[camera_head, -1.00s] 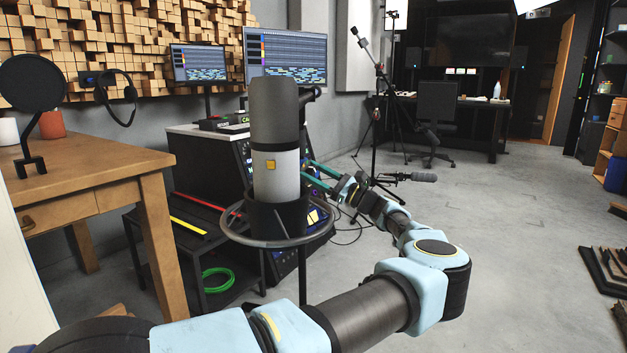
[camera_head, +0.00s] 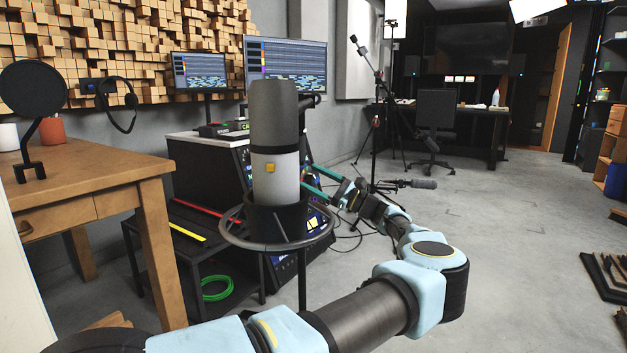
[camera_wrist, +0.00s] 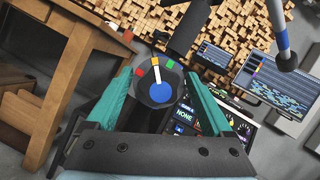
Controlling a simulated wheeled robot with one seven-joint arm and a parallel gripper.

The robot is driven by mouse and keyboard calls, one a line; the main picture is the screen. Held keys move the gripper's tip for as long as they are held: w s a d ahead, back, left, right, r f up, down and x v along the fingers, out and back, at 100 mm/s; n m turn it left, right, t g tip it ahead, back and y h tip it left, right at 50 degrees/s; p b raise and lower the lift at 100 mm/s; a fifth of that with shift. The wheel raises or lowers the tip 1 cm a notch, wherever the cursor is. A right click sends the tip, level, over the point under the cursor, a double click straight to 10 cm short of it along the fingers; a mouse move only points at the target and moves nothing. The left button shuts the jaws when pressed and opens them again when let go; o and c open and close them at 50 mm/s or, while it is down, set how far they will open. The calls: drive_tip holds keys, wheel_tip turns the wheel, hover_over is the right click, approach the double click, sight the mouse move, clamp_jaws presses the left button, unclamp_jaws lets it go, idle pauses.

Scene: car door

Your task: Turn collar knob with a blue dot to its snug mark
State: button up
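The collar knob (camera_wrist: 139,98) is a dark round piece in the wrist view, with a blue dot (camera_wrist: 161,93) on its face. A white pointer runs up from the dot toward a yellow mark (camera_wrist: 155,62). A red mark (camera_wrist: 141,73) is left of it and a green mark (camera_wrist: 170,64) is right of it. My gripper (camera_wrist: 162,78) has its two teal fingers apart, one on each side of the knob. I cannot tell whether they touch it. In the head view my gripper (camera_head: 317,182) is partly behind a microphone, and the knob cannot be made out.
A large grey microphone (camera_head: 275,140) on a ring mount (camera_head: 232,238) stands close in front of my arm. A wooden desk (camera_head: 95,190) is at left, a rack (camera_head: 205,168) and monitors (camera_head: 288,65) behind. Another stand (camera_head: 374,135) is further back. The floor at right is mostly clear.

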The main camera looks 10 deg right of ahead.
drive_tip(key=v, duration=1)
drive_tip(key=shift+s+d+f+p, duration=0.2)
drive_tip(key=shift+d+p, duration=0.15)
drive_tip(key=shift+p, duration=0.1)
